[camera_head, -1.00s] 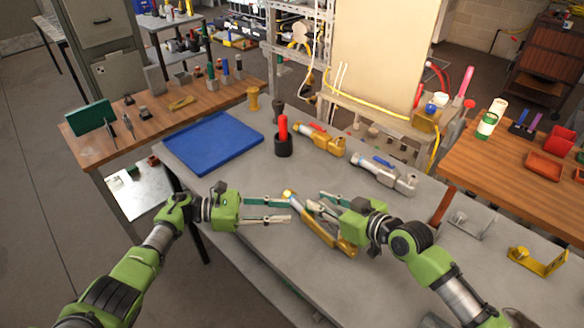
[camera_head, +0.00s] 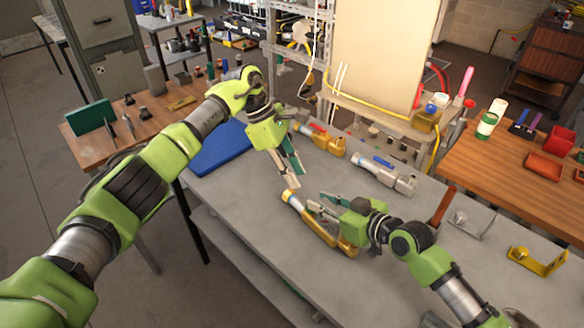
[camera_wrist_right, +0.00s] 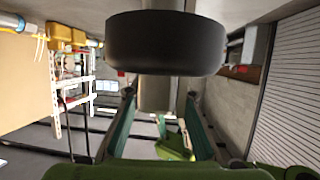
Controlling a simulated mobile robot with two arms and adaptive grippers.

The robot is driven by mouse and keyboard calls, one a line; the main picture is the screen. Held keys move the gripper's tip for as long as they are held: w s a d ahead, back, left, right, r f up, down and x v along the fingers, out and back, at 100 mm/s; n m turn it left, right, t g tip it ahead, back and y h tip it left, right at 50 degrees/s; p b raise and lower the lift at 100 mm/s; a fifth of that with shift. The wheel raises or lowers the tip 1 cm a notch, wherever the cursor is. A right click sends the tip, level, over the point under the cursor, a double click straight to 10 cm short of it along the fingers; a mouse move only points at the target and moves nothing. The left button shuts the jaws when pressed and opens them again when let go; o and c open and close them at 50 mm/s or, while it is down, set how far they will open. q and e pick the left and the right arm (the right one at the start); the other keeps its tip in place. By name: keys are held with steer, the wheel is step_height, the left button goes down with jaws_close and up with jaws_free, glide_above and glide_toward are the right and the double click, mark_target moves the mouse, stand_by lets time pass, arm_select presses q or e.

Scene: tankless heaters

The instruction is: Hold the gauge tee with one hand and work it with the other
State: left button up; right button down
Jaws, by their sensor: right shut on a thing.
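The gauge tee, as I take it, is a long brass-coloured fitting (camera_head: 316,222) with a pale blue band near its upper-left end. It lies slanted at the front of the grey table. My right gripper (camera_head: 316,206) is shut on it, coming from the right; the exact contact is hard to see. In the right wrist view a black disc (camera_wrist_right: 165,43) and a steel cylinder (camera_wrist_right: 156,94) show between the green-padded fingers. My left gripper (camera_head: 295,180) is open and empty, pointing down, its tips just above the fitting's upper-left end.
A brass valve with a red handle (camera_head: 320,139) and a steel valve with a blue handle (camera_head: 385,175) lie behind on the grey table (camera_head: 400,265). A blue mat (camera_head: 215,152) is partly hidden by my left arm. A yellow bracket (camera_head: 540,262) sits at the right.

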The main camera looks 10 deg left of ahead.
arm_select(q)
steer(key=shift+y, duration=0.3)
steer(key=x, duration=1)
steer(key=shift+w+f, duration=0.25)
steer(key=shift+w, duration=0.05)
steer(key=shift+f, duration=0.35)
steer(key=shift+n+t, duration=0.3)
steer(key=shift+n, duration=0.2)
steer(key=shift+r+n, duration=0.1)
steer(key=shift+n, duration=0.2)
steer(key=shift+m, duration=0.5)
steer(key=shift+w+a+r, duration=0.1)
steer(key=shift+w+r, duration=0.05)
steer(key=shift+r, duration=0.1)
steer(key=v, duration=1.1)
